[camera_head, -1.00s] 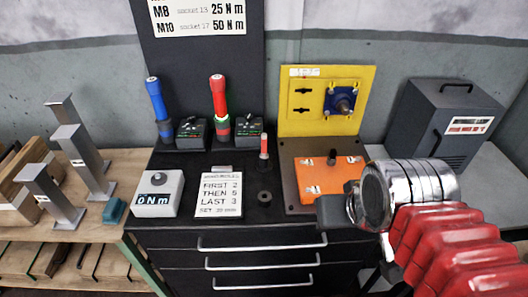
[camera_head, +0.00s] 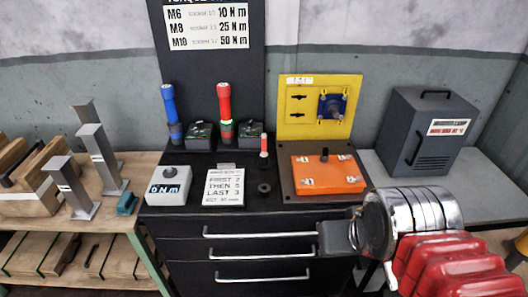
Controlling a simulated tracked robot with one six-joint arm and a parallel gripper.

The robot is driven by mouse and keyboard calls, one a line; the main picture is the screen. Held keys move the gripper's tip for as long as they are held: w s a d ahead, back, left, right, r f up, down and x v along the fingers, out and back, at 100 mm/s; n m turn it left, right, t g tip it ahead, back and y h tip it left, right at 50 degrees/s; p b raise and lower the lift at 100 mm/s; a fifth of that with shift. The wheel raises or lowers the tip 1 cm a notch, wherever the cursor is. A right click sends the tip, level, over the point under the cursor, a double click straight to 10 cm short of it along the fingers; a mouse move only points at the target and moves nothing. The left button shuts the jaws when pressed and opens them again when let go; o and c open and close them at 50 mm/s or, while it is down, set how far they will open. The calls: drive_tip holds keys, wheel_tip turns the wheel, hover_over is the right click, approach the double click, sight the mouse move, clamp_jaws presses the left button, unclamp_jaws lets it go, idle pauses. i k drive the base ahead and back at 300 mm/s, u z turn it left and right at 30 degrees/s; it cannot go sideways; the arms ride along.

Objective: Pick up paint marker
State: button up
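A small upright marker-like stick (camera_head: 264,145) with a red top and pale lower part stands on the black cabinet top, left of the orange box. It looks like the paint marker, though no label is readable. My gripper (camera_head: 334,238) shows as a dark block at the end of my red and silver arm, in front of the cabinet's right side. It is to the right of and nearer than the marker, well apart from it. Its fingers are seen end-on, and no held object shows.
A black ring (camera_head: 264,188) lies in front of the marker. A blue-handled tool (camera_head: 171,112) and a red-handled tool (camera_head: 224,110) stand behind left. An orange box (camera_head: 327,174) and yellow panel (camera_head: 318,105) are to the right. A white card (camera_head: 223,187) lies left.

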sight(264, 153)
drive_tip(key=u, duration=1.2)
drive_tip(key=i, duration=0.5)
drive_tip(key=z, duration=0.1)
